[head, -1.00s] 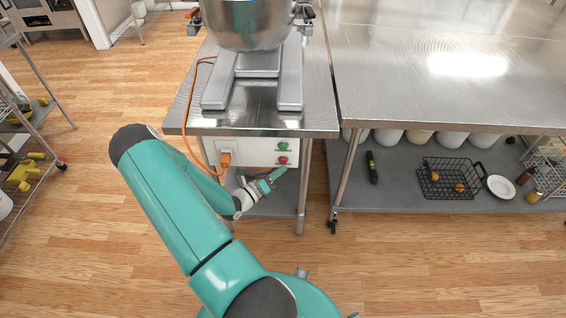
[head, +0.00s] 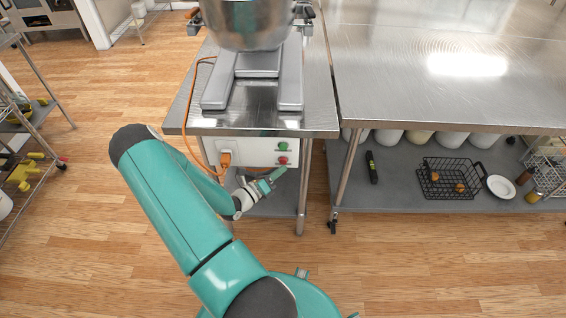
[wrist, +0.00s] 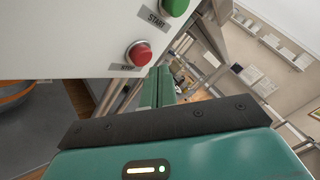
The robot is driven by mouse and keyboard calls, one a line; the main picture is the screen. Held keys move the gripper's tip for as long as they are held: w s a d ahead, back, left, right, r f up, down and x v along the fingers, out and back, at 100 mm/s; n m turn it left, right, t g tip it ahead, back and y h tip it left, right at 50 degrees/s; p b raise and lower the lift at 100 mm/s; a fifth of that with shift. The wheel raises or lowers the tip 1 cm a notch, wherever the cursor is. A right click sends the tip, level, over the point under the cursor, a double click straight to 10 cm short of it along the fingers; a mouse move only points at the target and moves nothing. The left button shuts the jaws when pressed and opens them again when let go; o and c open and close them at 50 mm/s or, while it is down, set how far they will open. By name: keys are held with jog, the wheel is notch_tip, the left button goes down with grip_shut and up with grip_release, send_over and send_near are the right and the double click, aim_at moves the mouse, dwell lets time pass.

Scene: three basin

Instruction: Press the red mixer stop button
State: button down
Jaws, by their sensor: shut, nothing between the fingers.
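The red stop button (head: 283,160) sits on a white control box (head: 252,151) under the mixer table, below the green start button (head: 282,146). In the wrist view the red button (wrist: 138,54) stands out from the panel above a STOP label, with the green button (wrist: 174,6) up and to the right. My gripper (head: 280,172) is shut and empty, just below the red button in the head view. In the wrist view my shut fingers (wrist: 158,88) point at the panel's lower edge, just below and right of the red button. A small gap seems to remain; contact cannot be told.
A steel mixer (head: 247,25) stands on the table (head: 225,122) above the box. An orange cable plugs into a socket (head: 225,159) left of the buttons. A table leg (head: 304,185) stands close to the right of my gripper. Open floor lies in front.

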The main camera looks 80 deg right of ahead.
dwell(0.5)
jog(key=shift+w+d, duration=0.1)
jog(key=shift+d, duration=0.3)
jog(key=shift+w+d, duration=0.1)
jog(key=shift+d, duration=0.4)
dwell(0.7)
jog(key=shift+a, duration=0.15)
jog(key=shift+s+a, duration=0.2)
jog(key=shift+a, duration=0.55)
jog(key=shift+a, duration=0.1)
jog(key=shift+s+a, duration=0.2)
jog(key=shift+a, duration=0.6)
jog(key=shift+s+a, duration=0.15)
jog(key=shift+a, duration=0.6)
jog(key=shift+s+a, duration=0.2)
jog(key=shift+a, duration=0.6)
